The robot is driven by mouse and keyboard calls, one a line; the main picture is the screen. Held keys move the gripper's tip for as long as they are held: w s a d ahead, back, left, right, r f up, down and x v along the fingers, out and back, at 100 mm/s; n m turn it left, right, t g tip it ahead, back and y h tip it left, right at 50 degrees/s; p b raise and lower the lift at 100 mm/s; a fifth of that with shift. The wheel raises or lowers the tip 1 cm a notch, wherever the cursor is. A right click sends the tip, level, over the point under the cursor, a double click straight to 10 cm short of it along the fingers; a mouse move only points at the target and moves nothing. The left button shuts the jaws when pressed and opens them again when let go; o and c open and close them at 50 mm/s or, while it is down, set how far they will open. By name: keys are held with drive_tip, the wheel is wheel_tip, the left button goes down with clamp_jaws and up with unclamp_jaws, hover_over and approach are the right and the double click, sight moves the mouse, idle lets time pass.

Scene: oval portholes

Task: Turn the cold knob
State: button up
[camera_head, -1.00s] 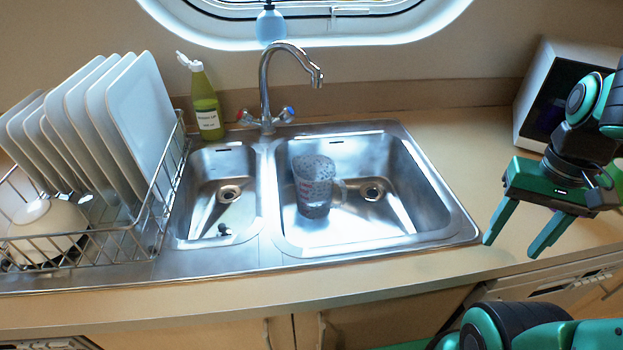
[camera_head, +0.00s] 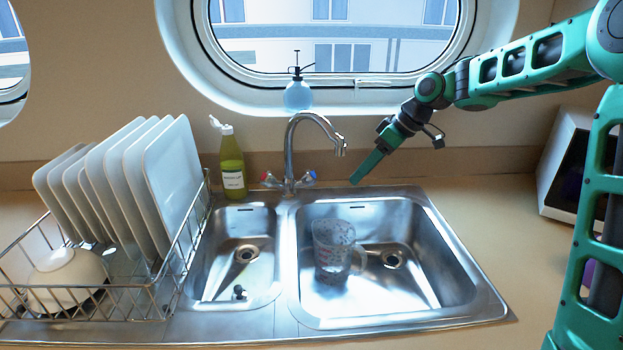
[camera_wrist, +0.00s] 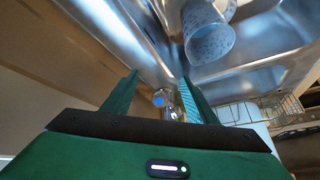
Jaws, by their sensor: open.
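The cold knob (camera_head: 310,175), with a blue end, is on the right side of the faucet (camera_head: 290,150) base. A red-ended knob (camera_head: 267,177) is on the left side. My gripper (camera_head: 356,180) is to the right of the cold knob, pointing down and left, with a gap between them. In the wrist view my gripper (camera_wrist: 157,76) is open and empty. The blue end of the cold knob (camera_wrist: 159,99) shows between the two fingers, farther off. In the head view the fingers overlap, so their spread is hidden there.
A patterned measuring cup (camera_head: 336,250) stands in the right sink basin (camera_head: 430,270). A green bottle (camera_head: 232,165) stands left of the faucet. A spray bottle (camera_head: 298,95) is on the window sill. A dish rack (camera_head: 130,300) with plates is at left.

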sight(314, 175)
drive_tip(key=w+a+r+n+y, duration=0.2)
drive_tip(key=w+a+n+y, duration=0.1)
drive_tip(key=w+a, duration=0.25)
drive_tip(key=x, duration=1.1)
drive_tip(key=shift+s+a+r, duration=0.1)
drive_tip(key=shift+s+a, duration=0.05)
drive_tip(key=shift+s, duration=0.25)
